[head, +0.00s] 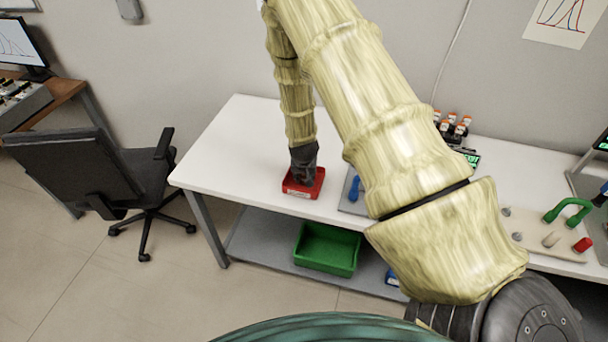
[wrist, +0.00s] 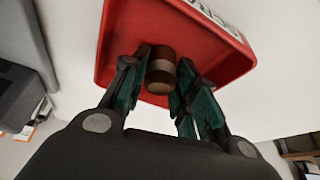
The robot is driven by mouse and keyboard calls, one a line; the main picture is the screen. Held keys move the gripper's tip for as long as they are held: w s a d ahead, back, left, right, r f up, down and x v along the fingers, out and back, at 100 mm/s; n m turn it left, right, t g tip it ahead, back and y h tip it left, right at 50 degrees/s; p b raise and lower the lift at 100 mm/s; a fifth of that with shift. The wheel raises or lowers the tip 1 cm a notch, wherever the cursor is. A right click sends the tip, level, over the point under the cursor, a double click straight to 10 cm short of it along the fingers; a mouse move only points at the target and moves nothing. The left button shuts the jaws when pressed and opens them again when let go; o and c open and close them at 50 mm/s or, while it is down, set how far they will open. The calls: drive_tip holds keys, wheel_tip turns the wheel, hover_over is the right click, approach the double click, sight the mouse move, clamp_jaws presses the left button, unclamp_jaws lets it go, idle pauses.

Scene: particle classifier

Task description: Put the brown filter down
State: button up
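The brown filter (wrist: 161,70) is a small dark brown cylinder with a lighter band, seen between my fingertips in the wrist view. My gripper (wrist: 164,62) has a finger close against each side of it and appears shut on it. Behind it is a red tray (wrist: 120,30) with a white label, which also shows in the head view (head: 301,193) on the white table. In the head view my gripper (head: 304,176) points down into the tray, and the filter is hidden there. I cannot tell whether the filter touches the tray floor.
The white table (head: 235,150) is clear left of the tray. Right of the tray, a blue object (head: 354,188) stands on a grey plate, partly behind my arm. Orange-capped bottles (head: 459,126) stand at the back. A green bin (head: 326,250) sits on the lower shelf.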

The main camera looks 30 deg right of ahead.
drive_tip(key=o, duration=0.5)
drive_tip(key=shift+c, duration=0.2)
